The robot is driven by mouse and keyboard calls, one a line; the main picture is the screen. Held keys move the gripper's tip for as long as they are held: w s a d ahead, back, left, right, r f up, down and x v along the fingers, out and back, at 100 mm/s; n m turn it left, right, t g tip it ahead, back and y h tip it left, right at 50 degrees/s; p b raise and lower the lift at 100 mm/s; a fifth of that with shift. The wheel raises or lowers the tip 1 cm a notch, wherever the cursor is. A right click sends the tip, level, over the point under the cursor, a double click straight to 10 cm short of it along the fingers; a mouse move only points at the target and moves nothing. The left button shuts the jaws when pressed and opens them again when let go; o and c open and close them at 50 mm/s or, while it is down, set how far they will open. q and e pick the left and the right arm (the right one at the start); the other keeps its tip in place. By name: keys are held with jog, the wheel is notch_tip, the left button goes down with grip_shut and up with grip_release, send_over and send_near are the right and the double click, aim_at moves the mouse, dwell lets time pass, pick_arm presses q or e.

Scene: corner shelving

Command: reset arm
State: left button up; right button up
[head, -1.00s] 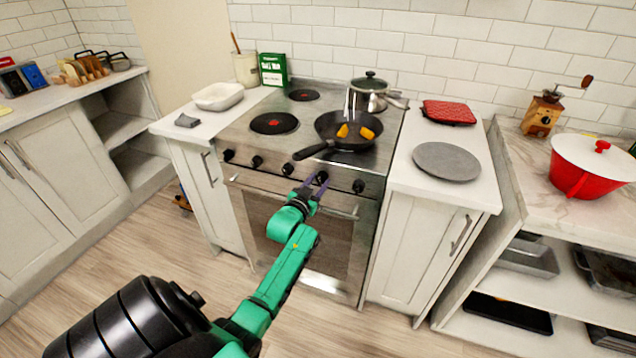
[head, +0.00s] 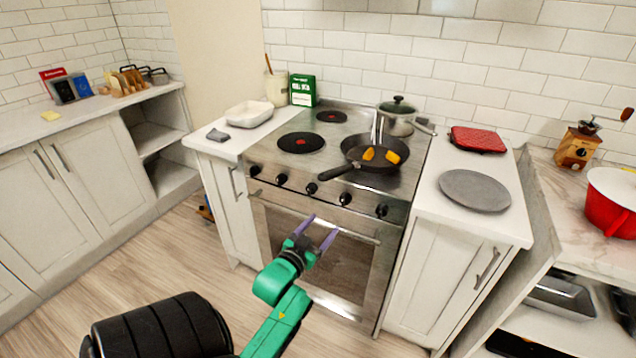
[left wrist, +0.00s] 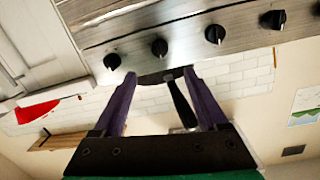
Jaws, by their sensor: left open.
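My left gripper (head: 318,234) is open and empty in front of the stove's oven door, below the row of knobs. Its two purple fingers also show in the left wrist view (left wrist: 158,88), spread apart, with the knobs and stove front (left wrist: 190,40) beyond them. The green arm reaches in from the bottom of the head view. My right gripper is not in view.
The stove (head: 360,213) bears a dark pan (head: 362,145) with two orange pieces and a lidded pot (head: 400,119). Wooden floor (head: 140,260) is open at left.

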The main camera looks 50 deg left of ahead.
pick_arm(q)
jog(key=shift+v, duration=1)
jog(key=s+d+f+g+h, duration=0.1)
jog(key=s+d+f+g, duration=0.15)
jog(key=f, duration=0.75)
jog(key=s+d+f+m+g+h, duration=0.1)
jog(key=s+d+f+g+h, duration=0.2)
jog(key=f, duration=0.7)
jog(key=s+d+f+g, duration=0.2)
jog(key=d+f, duration=0.3)
jog(key=f, duration=0.5)
jog(key=s+d+f+m+g, duration=0.1)
jog(key=s+f+g, duration=0.1)
jog(key=s+f, duration=0.3)
jog(key=s+d+f+g, duration=0.1)
jog(key=s+f+g, duration=0.2)
jog(key=s, duration=0.8)
jog(key=s+d+f+m+g+h, duration=0.1)
jog(key=s+f+g, duration=0.1)
jog(key=s+f, duration=0.5)
jog(key=shift+s+d+f+m+g, duration=0.3)
jog(key=shift+s+f+g, duration=0.1)
jog(key=shift+s, duration=0.4)
